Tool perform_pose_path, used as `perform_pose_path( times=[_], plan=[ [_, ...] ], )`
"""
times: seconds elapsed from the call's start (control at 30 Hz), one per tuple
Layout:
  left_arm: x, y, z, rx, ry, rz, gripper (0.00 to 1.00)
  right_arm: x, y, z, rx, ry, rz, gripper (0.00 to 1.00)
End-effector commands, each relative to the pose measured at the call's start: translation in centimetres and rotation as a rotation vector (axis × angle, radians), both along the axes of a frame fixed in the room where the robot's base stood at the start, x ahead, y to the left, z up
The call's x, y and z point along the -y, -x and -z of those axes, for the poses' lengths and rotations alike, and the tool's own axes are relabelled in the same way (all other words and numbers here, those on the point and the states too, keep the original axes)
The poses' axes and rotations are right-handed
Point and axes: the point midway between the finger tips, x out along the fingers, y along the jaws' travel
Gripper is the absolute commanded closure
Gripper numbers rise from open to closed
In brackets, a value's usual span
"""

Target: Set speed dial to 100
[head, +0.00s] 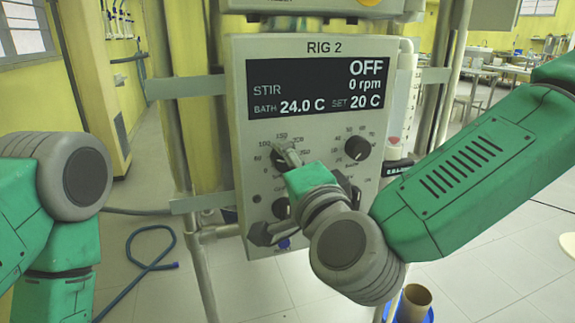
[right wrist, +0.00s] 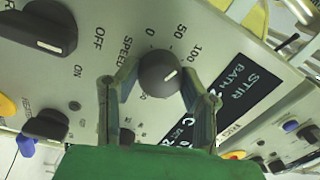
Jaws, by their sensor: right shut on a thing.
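The speed dial (right wrist: 155,70) is a round dark knob with a white mark, on the grey RIG 2 panel (head: 320,125). My right gripper (right wrist: 160,66) has a finger on each side of it and is shut on it. In the right wrist view the mark points right, near the 100 side of the scale; the exact setting cannot be read. In the head view my right gripper (head: 287,153) partly hides the dial at the panel's left. The display (head: 315,85) reads STIR OFF, 0 rpm, BATH 24.0 C, SET 20 C. My left gripper is out of view.
A second dark dial (head: 357,148) sits to the right of the speed dial. A large dark OFF/ON knob (right wrist: 45,28) is beside it in the right wrist view. A blue hose (head: 150,255) lies on the floor at left. A glass tube stands along the panel's right side.

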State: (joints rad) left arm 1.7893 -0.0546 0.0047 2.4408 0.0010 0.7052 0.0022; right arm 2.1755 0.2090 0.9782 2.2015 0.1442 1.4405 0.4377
Motion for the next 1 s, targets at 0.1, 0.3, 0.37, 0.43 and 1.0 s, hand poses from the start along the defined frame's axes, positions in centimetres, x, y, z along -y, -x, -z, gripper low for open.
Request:
perform_pose_path(
  times=[0.1,0.3,0.37,0.43,1.0],
  plan=[
    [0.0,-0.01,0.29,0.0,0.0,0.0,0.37,0.23,-0.25,0.26,-0.036,-0.099,0.008,0.94],
    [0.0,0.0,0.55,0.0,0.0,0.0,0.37,0.22,-0.25,0.26,-0.081,-0.242,0.008,0.94],
    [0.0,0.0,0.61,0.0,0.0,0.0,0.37,0.21,-0.24,0.24,-0.092,-0.278,0.008,0.94],
    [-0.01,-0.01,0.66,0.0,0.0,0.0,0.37,0.19,-0.23,0.27,-0.105,-0.313,0.007,0.94],
    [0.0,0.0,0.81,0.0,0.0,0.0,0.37,0.16,-0.21,0.27,-0.14,-0.42,0.007,0.94]
  ],
)
